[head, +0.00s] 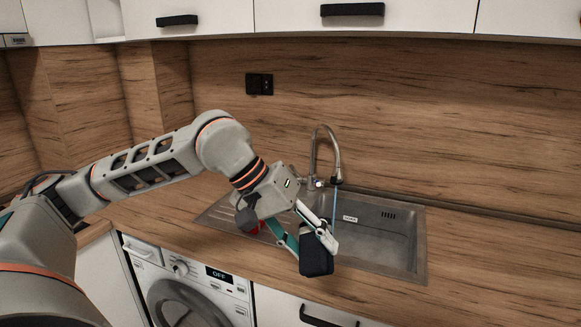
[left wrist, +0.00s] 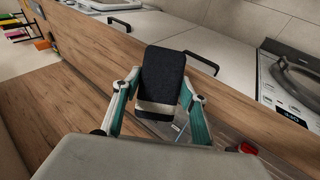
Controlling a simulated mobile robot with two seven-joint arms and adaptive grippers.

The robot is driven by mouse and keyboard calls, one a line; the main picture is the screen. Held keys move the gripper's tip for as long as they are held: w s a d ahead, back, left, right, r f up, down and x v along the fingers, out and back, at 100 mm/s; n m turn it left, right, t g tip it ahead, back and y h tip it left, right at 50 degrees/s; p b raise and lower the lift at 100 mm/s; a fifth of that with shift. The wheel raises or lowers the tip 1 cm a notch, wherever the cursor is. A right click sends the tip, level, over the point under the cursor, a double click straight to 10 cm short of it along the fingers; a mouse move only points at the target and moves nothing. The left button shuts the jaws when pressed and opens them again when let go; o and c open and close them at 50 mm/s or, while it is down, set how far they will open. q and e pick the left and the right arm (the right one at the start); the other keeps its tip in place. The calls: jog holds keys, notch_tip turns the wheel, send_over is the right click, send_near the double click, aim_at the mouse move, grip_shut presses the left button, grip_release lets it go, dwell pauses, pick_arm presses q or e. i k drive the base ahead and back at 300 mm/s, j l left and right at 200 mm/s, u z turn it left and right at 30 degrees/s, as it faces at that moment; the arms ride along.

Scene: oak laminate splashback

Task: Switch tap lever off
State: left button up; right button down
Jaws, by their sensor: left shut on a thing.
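The curved metal tap (head: 326,132) stands behind the sink. Its small lever (head: 317,183) appears to be the light part low on the tap; its exact setting is too small to tell. A thin blue stream (head: 335,204) runs down from the spout into the sink. My left gripper (head: 318,240) is in front of the tap, above the sink's front edge and apart from the lever. It is shut on a dark block (head: 316,262), which also shows between the fingers in the left wrist view (left wrist: 163,70). My right gripper is out of view.
The steel sink (head: 410,255) is set in the wooden counter (head: 480,255). A small red thing (head: 257,228) is partly hidden by my gripper. A washing machine (head: 190,285) is below the counter. Wall cupboards (head: 300,18) hang above. The counter at right is clear.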

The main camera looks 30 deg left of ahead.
aim_at(300, 178)
jog(key=u, duration=2.4)
jog(key=k+l, duration=0.1)
jog(key=l, duration=0.35)
jog(key=k+l, duration=0.1)
jog(key=l, duration=0.3)
jog(key=k+l, duration=0.15)
jog(key=l, duration=0.3)
jog(key=j+u, duration=0.2)
jog(key=k+j+u, duration=0.2)
jog(key=i+l+z, duration=0.35)
jog(key=i, duration=0.05)
